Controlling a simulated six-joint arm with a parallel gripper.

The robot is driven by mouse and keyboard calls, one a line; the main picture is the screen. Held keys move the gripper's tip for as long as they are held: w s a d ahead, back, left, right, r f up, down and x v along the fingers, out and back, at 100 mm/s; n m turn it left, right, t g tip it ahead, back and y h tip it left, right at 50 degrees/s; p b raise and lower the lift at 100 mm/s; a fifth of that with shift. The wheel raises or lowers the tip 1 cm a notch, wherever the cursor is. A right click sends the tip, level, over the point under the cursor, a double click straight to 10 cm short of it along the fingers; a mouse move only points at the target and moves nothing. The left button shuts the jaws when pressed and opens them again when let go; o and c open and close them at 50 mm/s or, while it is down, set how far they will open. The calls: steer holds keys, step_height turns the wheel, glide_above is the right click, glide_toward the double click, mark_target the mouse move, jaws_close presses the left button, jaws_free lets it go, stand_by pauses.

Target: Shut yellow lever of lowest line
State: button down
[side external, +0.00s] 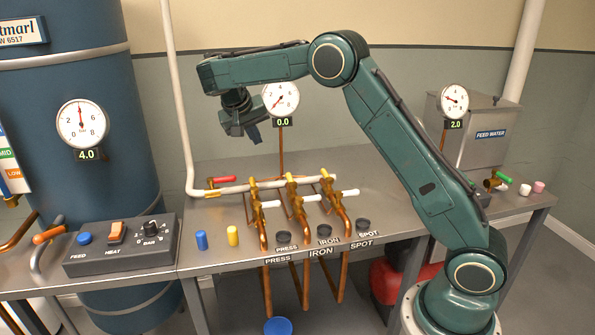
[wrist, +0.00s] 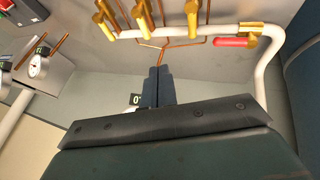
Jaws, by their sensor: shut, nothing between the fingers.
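Three copper branch lines drop from a white manifold pipe (side external: 235,189), over labels PRESS, IRON and SPOT. Each has an upright yellow or brass-coloured piece at the manifold: left (side external: 253,188), middle (side external: 291,183), right (side external: 328,182). They also show in the wrist view as the left (wrist: 192,15), middle (wrist: 146,18) and right (wrist: 104,22) pieces. I cannot tell which are levers or which line is lowest. White handles (side external: 271,204) stick out sideways below them. My gripper (side external: 254,138) is shut and empty, above and behind the manifold, apart from it; its fingers show in the wrist view (wrist: 157,72).
A red handle (side external: 221,180) lies along the manifold's left end. A gauge (side external: 281,98) reading 0.0 stands near my gripper. Blue (side external: 201,240) and yellow (side external: 233,236) pegs stand on the bench front. A control box (side external: 122,246) is at left, a feed water tank (side external: 482,140) at right.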

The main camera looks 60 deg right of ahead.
mark_target(291, 183)
steer(key=shift+m+g+h, duration=0.3)
steer(key=shift+m+g, duration=0.4)
steer(key=f, duration=0.2)
steer(key=w+f, duration=0.1)
steer(key=f, duration=0.1)
steer(key=w+d+f, duration=0.1)
steer(key=f, duration=0.1)
steer(key=shift+w+f, duration=0.15)
steer(key=shift+w, duration=0.05)
steer(key=shift+d+f, duration=0.1)
steer(key=shift+f, duration=0.05)
steer(key=s+d+f, duration=0.3)
steer(key=d+f, duration=0.5)
steer(key=shift+s+f, duration=0.15)
steer(key=shift+f, duration=0.25)
